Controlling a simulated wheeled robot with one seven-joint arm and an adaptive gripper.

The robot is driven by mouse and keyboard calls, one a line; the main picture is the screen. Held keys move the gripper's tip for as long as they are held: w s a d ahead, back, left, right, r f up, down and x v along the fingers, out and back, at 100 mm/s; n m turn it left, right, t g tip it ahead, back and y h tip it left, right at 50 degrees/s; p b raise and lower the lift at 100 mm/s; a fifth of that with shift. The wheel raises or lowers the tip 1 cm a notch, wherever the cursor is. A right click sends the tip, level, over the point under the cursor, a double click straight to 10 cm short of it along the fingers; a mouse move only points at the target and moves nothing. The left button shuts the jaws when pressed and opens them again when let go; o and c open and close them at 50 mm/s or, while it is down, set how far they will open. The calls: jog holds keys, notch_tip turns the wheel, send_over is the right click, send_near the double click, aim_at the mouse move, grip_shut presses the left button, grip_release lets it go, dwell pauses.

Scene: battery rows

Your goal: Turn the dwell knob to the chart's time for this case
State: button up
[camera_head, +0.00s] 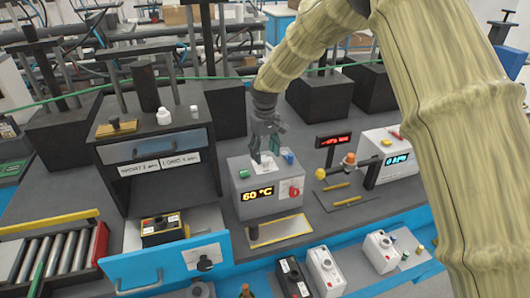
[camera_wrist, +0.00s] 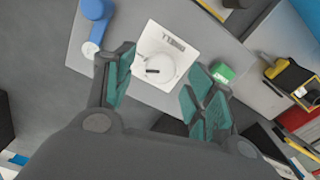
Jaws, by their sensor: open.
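My gripper (camera_head: 265,155) is open above the top of the grey box (camera_head: 262,205) whose display reads 60 °C. In the wrist view, a white round knob (camera_wrist: 155,70) with a black mark sits on a white plate (camera_wrist: 192,46). It lies ahead of and between my open teal fingers (camera_wrist: 160,90), with no contact visible. The plate's printing is too small to read. Another knob, black (camera_head: 205,263), is on the blue front panel (camera_head: 150,266). White labels (camera_head: 160,168) on the dark cabinet read SHORT and LONG; their numbers are unclear.
Beside the knob are a blue part (camera_wrist: 95,28) and a green block (camera_wrist: 222,72). A red switch (camera_head: 294,190) is on the box front. A black-and-yellow case (camera_head: 160,230) sits behind the blue panel. A stand with a red display (camera_head: 333,141) is to the right.

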jog(key=shift+s+f, duration=0.15)
jog(key=shift+f, duration=0.2)
jog(key=shift+w+f, duration=0.2)
jog(key=shift+f, duration=0.45)
jog(key=shift+s+r, duration=0.1)
jog(key=shift+c, duration=1)
jog(key=c, duration=0.9)
jog(key=shift+o, duration=0.2)
